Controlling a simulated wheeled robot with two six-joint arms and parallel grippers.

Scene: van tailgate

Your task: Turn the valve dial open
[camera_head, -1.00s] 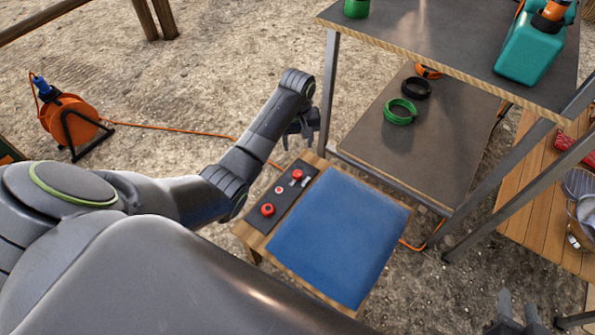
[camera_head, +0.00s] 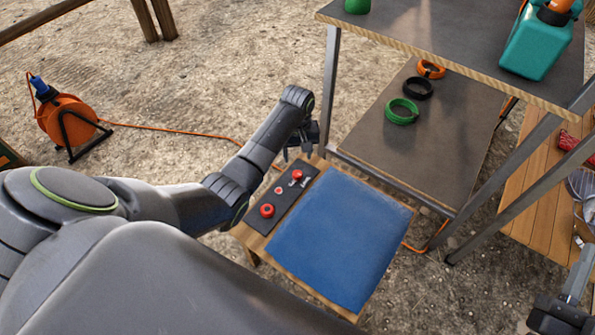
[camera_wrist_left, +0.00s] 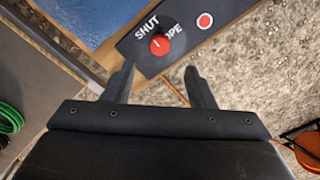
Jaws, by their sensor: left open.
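The valve dial (camera_wrist_left: 160,43) is a red knob on a dark panel (camera_wrist_left: 190,28). White lettering reads SHUT at its upper left and OPE at its right, the rest covered by the knob. I cannot tell clearly where its mark points. In the head view the dial (camera_head: 296,175) is at the panel's far end. My left gripper (camera_wrist_left: 160,76) is open and empty, its two fingers apart below the dial in the wrist view. In the head view the left gripper (camera_head: 302,146) hangs just beyond the dial. My right gripper (camera_head: 560,316) is at the lower right corner.
The panel lies beside a blue pad (camera_head: 340,240) on a wooden stand. Two more red controls share it, including a larger button (camera_head: 267,210). A metal-legged shelf (camera_head: 425,140) with green, black and orange rings stands close right. An orange cable reel (camera_head: 68,122) sits far left.

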